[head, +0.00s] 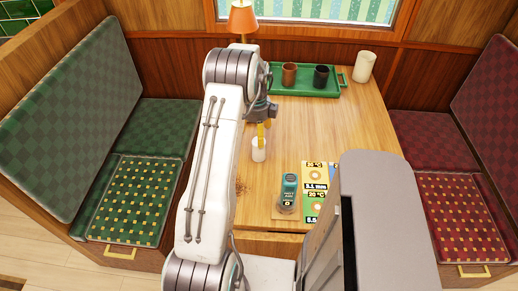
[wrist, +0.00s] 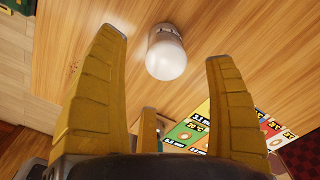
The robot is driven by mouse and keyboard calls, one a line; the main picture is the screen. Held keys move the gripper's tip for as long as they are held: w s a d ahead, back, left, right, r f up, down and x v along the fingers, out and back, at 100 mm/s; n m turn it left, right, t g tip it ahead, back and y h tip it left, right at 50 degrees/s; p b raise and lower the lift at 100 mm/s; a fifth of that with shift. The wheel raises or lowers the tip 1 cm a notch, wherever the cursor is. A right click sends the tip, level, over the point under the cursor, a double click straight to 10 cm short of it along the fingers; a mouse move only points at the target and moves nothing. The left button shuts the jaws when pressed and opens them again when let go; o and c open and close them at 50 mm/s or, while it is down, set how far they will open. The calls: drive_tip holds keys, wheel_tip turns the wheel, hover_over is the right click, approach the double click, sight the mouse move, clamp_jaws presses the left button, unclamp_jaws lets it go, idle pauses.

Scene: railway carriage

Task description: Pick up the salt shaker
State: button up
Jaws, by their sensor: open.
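A small white cylinder (head: 258,150), which I take to be the salt shaker, stands on the wooden table beside the dark end of my arm. In the wrist view the white shaker (wrist: 166,58) has a rounded pale end and a greyish band. It lies beyond and between my spread yellow fingertips, with bare wood around it. My gripper (head: 264,130) is open and empty, close to the shaker in the head view. Its fingers do not appear to touch it in the wrist view. My arm hides part of the table's left side.
A teal labelled container (head: 289,190) stands beside a colourful printed card (head: 314,178) near the front. A green tray (head: 300,90) holds a brown cup (head: 289,75) and a black cup (head: 321,77). A white cylinder (head: 364,67) and an orange-shaded lamp (head: 242,20) are at the back.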

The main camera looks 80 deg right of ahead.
drive_tip(key=shift+s+f, duration=0.45)
drive_tip(key=shift+f, duration=0.4)
drive_tip(key=shift+d+f+p, duration=0.15)
drive_tip(key=shift+f+p, duration=0.8)
drive_tip(key=shift+f, duration=2)
drive_tip(key=shift+c, duration=0.4)
drive_tip(key=c, duration=1.3)
drive_tip(key=shift+r, duration=0.1)
drive_tip(key=shift+r, duration=0.55)
wheel_tip(320, 180, up, 2)
drive_tip(key=shift+r+b, duration=0.25)
drive_tip(key=shift+b, duration=0.35)
drive_tip(key=s+d+r, duration=0.6)
drive_tip(key=s+r, duration=0.1)
drive_tip(key=s, duration=0.2)
drive_tip(key=shift+s+b, duration=0.3)
drive_tip(key=shift+b, duration=0.05)
